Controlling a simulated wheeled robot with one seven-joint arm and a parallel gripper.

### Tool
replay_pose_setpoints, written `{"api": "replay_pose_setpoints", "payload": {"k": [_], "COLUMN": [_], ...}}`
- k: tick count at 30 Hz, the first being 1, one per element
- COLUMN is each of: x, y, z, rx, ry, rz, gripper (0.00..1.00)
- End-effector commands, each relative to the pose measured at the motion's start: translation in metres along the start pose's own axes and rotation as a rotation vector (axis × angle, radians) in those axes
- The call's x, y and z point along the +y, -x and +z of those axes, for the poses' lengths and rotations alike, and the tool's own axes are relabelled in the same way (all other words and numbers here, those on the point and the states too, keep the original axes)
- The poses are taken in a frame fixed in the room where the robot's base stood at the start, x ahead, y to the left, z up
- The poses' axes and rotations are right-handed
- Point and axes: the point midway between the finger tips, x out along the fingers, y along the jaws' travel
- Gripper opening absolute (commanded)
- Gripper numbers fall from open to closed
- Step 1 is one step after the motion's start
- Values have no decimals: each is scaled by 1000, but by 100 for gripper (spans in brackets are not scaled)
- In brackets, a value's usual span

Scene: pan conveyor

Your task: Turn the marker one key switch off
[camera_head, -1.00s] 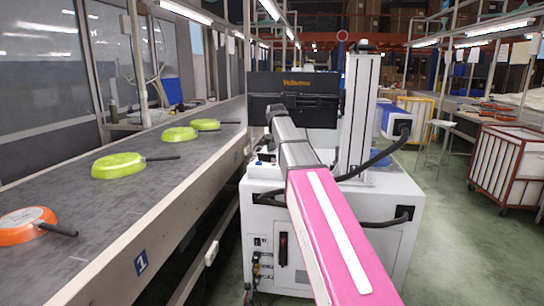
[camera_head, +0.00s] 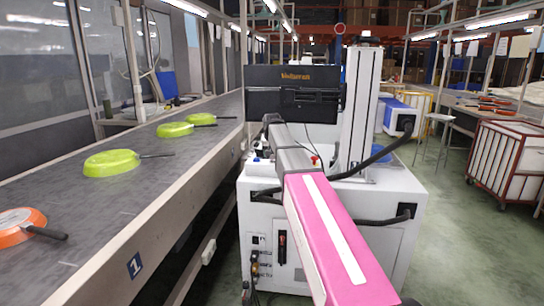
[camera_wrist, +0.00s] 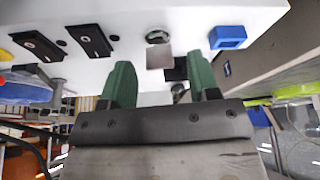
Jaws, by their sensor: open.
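The white marker machine cabinet (camera_head: 335,225) stands ahead, with a dark box (camera_head: 294,95) lettered in orange above it. In the wrist view its white panel (camera_wrist: 190,18) fills the top. The panel carries a round metal fitting (camera_wrist: 158,37), perhaps the key switch, with a silver square plate (camera_wrist: 159,59) beside it. Two black rectangular switches (camera_wrist: 90,40) sit to the left and a blue block (camera_wrist: 227,37) to the right. My gripper (camera_wrist: 161,64) is open, its two green fingers apart and empty near the silver plate. In the head view my arm hides it.
A conveyor (camera_head: 130,215) runs along the left, bearing green pans (camera_head: 110,162) and an orange pan (camera_head: 22,226). A tall white column (camera_head: 357,110) and black cables stand by the cabinet.

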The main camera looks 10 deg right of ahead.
Motion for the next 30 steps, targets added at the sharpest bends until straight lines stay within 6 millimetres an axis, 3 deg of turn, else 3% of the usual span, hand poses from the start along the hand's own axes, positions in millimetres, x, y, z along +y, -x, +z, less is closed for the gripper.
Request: {"api": "replay_pose_setpoints", "payload": {"k": [4, 14, 19, 30], "x": [0, 0, 0, 0], "y": [-12, -14, -14, -14], "z": [0, 0, 0, 0], "rx": [-2, 0, -1, -1], "ry": [0, 0, 0, 35], "rz": [0, 0, 0, -16], "gripper": [55, 55, 6, 6]}}
